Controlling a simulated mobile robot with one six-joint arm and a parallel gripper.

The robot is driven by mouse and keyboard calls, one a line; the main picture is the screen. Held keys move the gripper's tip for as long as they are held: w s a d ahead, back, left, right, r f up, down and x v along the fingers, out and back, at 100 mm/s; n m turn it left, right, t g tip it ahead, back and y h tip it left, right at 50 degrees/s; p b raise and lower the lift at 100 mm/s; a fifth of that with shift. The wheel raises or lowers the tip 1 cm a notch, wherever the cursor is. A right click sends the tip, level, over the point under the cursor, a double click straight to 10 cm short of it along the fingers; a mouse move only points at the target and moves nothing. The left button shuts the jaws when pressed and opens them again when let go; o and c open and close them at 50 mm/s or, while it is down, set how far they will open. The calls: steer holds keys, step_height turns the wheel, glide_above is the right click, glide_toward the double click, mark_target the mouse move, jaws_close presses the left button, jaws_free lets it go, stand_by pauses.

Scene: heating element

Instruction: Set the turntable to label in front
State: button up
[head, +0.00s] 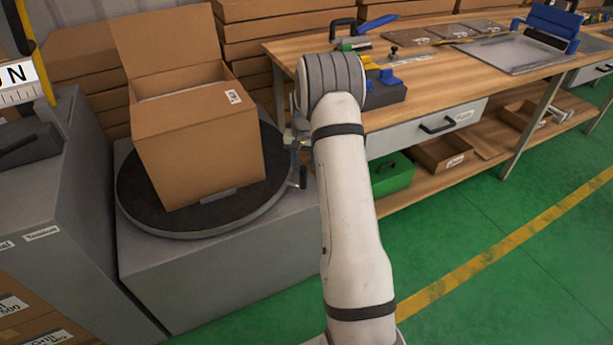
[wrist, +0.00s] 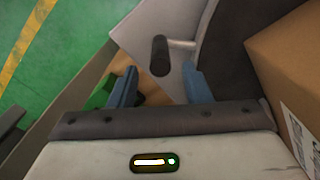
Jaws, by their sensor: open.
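The turntable (head: 245,212) is a dark round disc with a grey rim on a grey block. An open cardboard box (head: 185,150) stands on it, its tall flap raised at the back. A white label (head: 234,97) is on the box's right-hand face, near the top; a label also shows in the wrist view (wrist: 300,138). A dark handle peg (head: 303,177) sticks out at the turntable's right edge. My gripper (wrist: 160,88) is open and empty. In the wrist view the peg (wrist: 160,52) appears between and beyond the blue-grey fingertips, apart from both. In the head view my arm partly hides the gripper.
A wooden workbench (head: 420,90) with tools stands to the right, close behind my arm. A green box (head: 392,172) is on its lower shelf. Stacked cartons (head: 240,50) stand behind the turntable and a grey cabinet (head: 60,220) at left. The green floor at front right is clear.

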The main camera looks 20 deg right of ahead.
mark_target(303, 174)
step_height(303, 174, down, 6)
steer(key=shift+f+b, duration=0.1)
steer(key=shift+b, duration=0.3)
steer(key=shift+c, duration=0.2)
steer(key=shift+a, duration=0.1)
jaws_close()
